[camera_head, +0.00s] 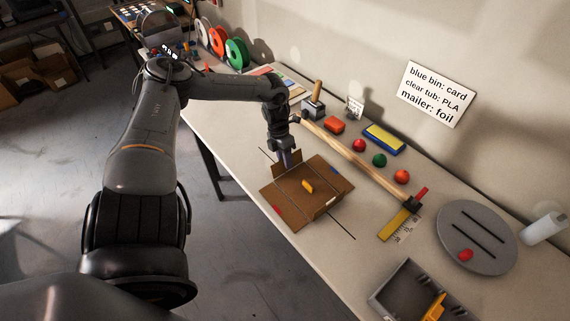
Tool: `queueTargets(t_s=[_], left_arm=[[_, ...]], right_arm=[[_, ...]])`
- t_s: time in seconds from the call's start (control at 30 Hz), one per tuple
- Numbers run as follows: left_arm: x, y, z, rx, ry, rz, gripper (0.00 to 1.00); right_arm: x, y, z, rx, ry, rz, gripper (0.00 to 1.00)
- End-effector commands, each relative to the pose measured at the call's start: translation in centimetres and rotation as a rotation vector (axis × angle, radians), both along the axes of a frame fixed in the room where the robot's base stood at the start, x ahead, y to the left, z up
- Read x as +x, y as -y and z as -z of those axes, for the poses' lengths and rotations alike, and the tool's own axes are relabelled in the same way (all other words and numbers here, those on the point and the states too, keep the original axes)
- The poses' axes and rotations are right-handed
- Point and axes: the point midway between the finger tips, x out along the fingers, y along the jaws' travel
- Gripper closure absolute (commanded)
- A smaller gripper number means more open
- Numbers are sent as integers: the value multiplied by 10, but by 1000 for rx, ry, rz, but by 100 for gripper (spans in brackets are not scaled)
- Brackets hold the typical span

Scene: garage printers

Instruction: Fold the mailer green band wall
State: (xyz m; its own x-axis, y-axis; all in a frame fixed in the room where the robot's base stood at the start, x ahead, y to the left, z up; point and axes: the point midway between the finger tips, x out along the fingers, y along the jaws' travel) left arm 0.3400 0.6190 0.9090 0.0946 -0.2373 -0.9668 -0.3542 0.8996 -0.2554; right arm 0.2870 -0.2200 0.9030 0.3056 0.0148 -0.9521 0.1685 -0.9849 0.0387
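The brown cardboard mailer (292,197) lies opened out on the table, with a small yellow piece (307,186) on its middle. A red mark (277,209) shows on its near left wall and a blue mark (334,170) at its far right. I cannot make out a green band. The wall at the far left (279,171) looks raised. My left gripper (286,160) points down at this wall, at or very near it; I cannot tell whether it touches. Its fingers are too small and dark to show a gap. My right gripper is out of view.
A grey disc (475,237) and an open grey bin (381,302) stand to the right. Bare table (234,142) shows left of the mailer.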

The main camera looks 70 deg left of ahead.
Motion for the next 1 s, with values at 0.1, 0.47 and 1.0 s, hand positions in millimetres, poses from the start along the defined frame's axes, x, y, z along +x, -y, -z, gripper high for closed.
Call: queueTargets(t_s=[0.1,0.47,1.0], left_arm=[[0,1,4,0,0,0,70],[0,1,4,0,-1,0,79],[0,0,6,-30,11,-3,100]], right_arm=[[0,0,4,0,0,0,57],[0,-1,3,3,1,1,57],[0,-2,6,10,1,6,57]])
